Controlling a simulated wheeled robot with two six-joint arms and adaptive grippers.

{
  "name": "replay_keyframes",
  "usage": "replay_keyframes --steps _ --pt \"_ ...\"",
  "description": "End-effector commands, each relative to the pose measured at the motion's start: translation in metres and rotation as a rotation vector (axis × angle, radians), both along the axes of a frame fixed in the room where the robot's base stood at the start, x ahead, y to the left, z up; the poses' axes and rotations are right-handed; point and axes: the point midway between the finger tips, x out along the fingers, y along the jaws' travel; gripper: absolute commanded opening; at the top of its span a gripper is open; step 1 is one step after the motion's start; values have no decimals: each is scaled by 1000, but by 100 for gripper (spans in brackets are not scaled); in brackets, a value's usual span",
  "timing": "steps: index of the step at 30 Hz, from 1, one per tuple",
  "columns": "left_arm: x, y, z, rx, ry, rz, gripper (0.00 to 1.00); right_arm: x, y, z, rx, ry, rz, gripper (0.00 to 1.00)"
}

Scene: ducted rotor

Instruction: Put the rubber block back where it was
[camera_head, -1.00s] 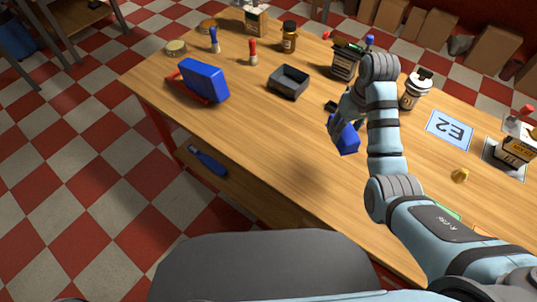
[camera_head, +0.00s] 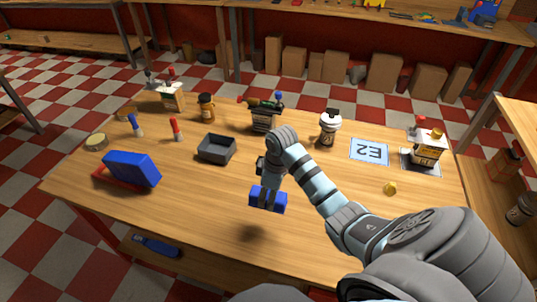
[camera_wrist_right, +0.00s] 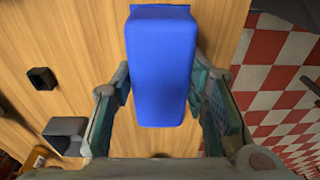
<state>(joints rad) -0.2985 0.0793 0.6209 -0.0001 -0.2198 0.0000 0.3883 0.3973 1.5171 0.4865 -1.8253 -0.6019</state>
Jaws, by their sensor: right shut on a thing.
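A blue block (camera_head: 268,199) is held in my right gripper (camera_head: 268,185), above the front middle of the wooden table (camera_head: 190,215). A dark shadow lies on the table below it, apart from it. In the right wrist view the block (camera_wrist_right: 161,70) is upright between the two fingers (camera_wrist_right: 160,112), which are shut on its sides. A larger blue block-shaped thing (camera_head: 133,168) leans on a red base (camera_head: 112,178) at the table's left. I cannot tell from the look which one is rubber. My left gripper is not in view.
A dark open tray (camera_head: 217,149) stands left of my gripper. Behind are a brown bottle (camera_head: 206,108), a dark box (camera_head: 265,119) and a white jar (camera_head: 329,127). The table's front is clear.

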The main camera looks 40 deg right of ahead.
Motion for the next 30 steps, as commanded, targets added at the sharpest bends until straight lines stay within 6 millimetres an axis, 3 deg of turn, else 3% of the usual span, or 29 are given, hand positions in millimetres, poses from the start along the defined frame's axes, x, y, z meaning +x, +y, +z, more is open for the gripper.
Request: replay_keyframes --steps 1,3,13,25,26,29,30 --pt "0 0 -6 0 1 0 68 -1 1 -22 3 5 -1 15" --pt "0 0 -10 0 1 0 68 -1 1 -46 2 4 -1 15" --pt "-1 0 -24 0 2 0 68 0 1 -106 0 2 -2 15" --pt "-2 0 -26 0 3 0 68 1 0 -115 -1 0 -1 15" --pt "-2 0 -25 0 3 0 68 1 0 -115 -1 0 -1 46" --pt "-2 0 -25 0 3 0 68 1 0 -114 -1 0 -1 61" --pt "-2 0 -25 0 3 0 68 1 0 -114 -1 0 -1 61"
